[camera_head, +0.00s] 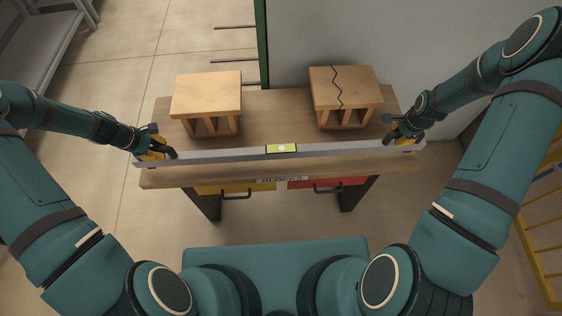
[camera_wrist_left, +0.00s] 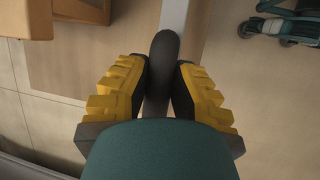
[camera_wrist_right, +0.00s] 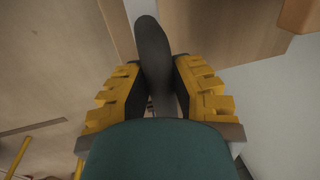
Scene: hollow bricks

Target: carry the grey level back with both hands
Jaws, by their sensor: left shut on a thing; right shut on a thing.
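The grey level (camera_head: 225,154) is a long bar with a yellow-green vial window in its middle. It spans the front part of the wooden table in the head view. My left gripper (camera_head: 163,153) is shut on its left end, and my right gripper (camera_head: 405,138) is shut on its right end. The bar also shows beyond the fingers in the left wrist view (camera_wrist_left: 173,15) and in the right wrist view (camera_wrist_right: 140,8). Whether the level touches the table or hangs just above it, I cannot tell.
Two hollow bricks stand on the table (camera_head: 270,110) behind the level: a plain one (camera_head: 207,93) at left and one with a dark zigzag crack (camera_head: 358,86) at right. A yellow drawer (camera_head: 250,186) and a red drawer (camera_head: 300,184) are below the front edge.

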